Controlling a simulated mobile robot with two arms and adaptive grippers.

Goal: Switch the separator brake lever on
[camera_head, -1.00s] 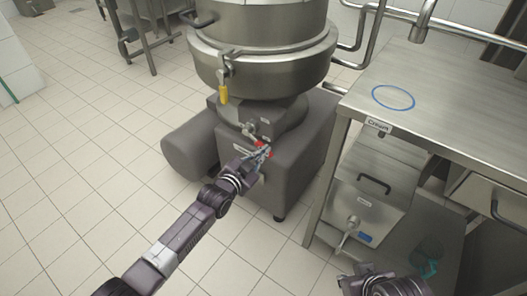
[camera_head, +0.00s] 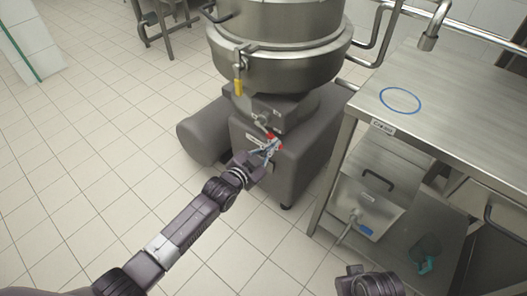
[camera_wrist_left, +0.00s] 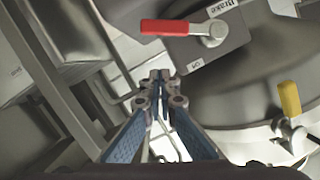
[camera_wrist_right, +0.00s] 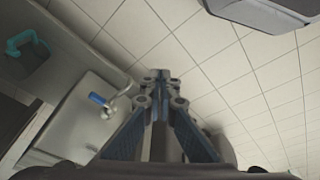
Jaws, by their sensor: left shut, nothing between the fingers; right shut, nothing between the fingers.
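The brake lever (camera_wrist_left: 168,26) has a red handle and a metal pivot on a grey plate (camera_wrist_left: 222,42) marked "Brake", with a short label below. In the left wrist view the handle points left from the pivot. Red parts of it show at the separator base in the head view (camera_head: 270,136). My left gripper (camera_head: 270,148) is shut and empty close to the lever. In the left wrist view its fingertips (camera_wrist_left: 161,78) are below the handle, apart from it in the picture. My right gripper (camera_wrist_right: 161,78) is shut and empty, away from the lever.
The separator (camera_head: 278,45) stands on a dark grey base with a yellow-handled latch (camera_wrist_left: 289,98) nearby. A steel table (camera_head: 445,115) with a blue ring (camera_head: 400,100) stands to the right. A teal-handled object (camera_head: 427,262) lies under it. Tiled floor is free at left.

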